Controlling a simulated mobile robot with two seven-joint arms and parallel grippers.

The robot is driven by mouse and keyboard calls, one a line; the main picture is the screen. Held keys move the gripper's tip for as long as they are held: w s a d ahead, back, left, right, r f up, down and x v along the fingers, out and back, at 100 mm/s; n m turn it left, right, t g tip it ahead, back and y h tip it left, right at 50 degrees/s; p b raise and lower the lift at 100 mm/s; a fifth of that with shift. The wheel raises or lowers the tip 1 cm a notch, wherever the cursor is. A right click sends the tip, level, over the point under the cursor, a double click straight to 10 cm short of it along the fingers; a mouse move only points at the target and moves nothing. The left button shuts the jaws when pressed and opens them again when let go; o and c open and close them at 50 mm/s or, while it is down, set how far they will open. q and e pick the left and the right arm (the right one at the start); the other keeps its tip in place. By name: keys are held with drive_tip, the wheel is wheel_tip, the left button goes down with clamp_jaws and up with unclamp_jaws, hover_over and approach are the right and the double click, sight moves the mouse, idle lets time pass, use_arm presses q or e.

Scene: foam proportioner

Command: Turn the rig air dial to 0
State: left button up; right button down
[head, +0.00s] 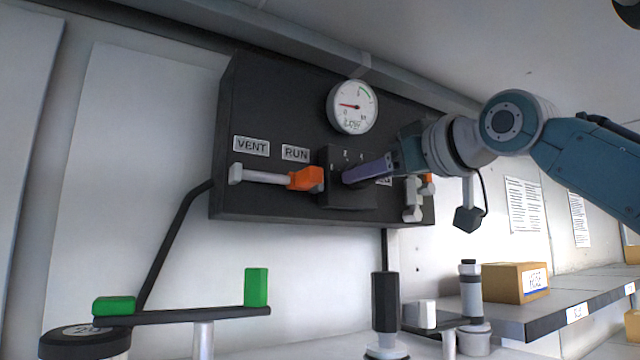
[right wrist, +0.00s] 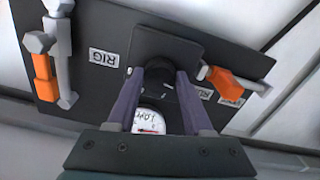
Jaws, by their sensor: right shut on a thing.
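The rig air dial is a dark knob (right wrist: 160,72) on a dark square housing (head: 345,198) at the middle of the black wall panel (head: 270,110). My right gripper (head: 352,178) reaches it from the right. In the right wrist view, the two purple fingers of my right gripper (right wrist: 160,84) stand on either side of the knob, shut on it. In the head view the gripper hides most of the knob, so its pointer cannot be read. Small marks show on the housing above it. My left gripper is not in view.
A round gauge (head: 352,107) with a red needle pointing left sits above the dial. An orange-ended lever (head: 306,179) is close left, under VENT and RUN labels. Another orange and grey lever (head: 413,198) is at right. A box (head: 515,282) stands on the lower right shelf.

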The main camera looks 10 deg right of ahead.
idle(0.3)
drive_tip(key=shift+c, duration=1.5)
unclamp_jaws()
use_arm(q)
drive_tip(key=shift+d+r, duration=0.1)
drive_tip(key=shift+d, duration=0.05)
